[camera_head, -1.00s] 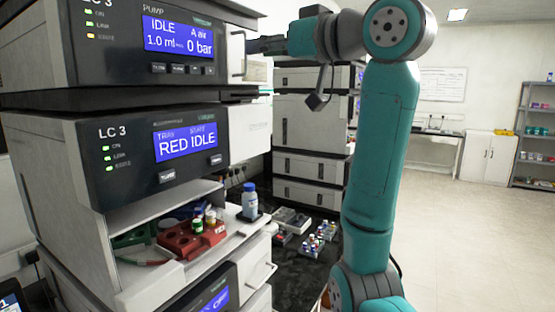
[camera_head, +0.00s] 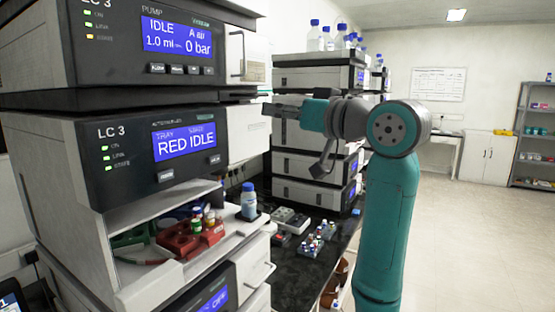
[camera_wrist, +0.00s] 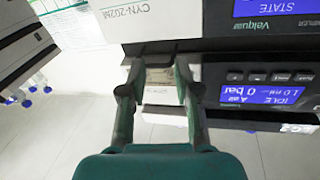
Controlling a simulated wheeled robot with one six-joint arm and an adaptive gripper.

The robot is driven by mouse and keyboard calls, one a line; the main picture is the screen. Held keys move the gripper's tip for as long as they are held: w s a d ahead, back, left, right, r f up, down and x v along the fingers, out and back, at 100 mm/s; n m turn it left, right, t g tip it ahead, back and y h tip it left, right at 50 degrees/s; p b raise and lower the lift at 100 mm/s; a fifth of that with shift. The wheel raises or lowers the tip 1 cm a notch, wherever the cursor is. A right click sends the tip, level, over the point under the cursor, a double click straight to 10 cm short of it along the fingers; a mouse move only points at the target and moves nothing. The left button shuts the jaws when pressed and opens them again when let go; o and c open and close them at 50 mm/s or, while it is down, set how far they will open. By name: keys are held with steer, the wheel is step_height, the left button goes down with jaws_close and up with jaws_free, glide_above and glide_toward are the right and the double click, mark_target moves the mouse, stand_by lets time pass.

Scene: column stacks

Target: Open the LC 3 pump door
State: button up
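The LC 3 pump (camera_head: 150,75) is the upper dark-fronted unit at left in the head view, its screen reading IDLE and 0 bar. Its white door (camera_head: 257,68), with a slim upright handle, is at the right of that front and looks shut. My gripper (camera_head: 267,108) is at the right edge of the stack, below the door's level. In the wrist view, which looks upside down, my gripper (camera_wrist: 160,68) has its two fingers apart with nothing held. White panelling shows between and beyond them; contact cannot be told. The pump screen (camera_wrist: 263,94) is beside the right finger.
The LC 3 autosampler (camera_head: 150,155) is under the pump, with an open bay holding a red rack (camera_head: 190,238). A blue-capped bottle (camera_head: 249,200) stands on its ledge. Another instrument stack (camera_head: 310,135) stands behind my arm. Open floor lies at right.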

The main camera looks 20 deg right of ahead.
step_height(320, 180, down, 10)
steer(key=w+m, duration=0.1)
steer(key=w, duration=0.1)
steer(key=shift+w+d+m+h, duration=0.2)
steer(key=shift+m+h, duration=0.1)
steer(key=shift+h, duration=0.1)
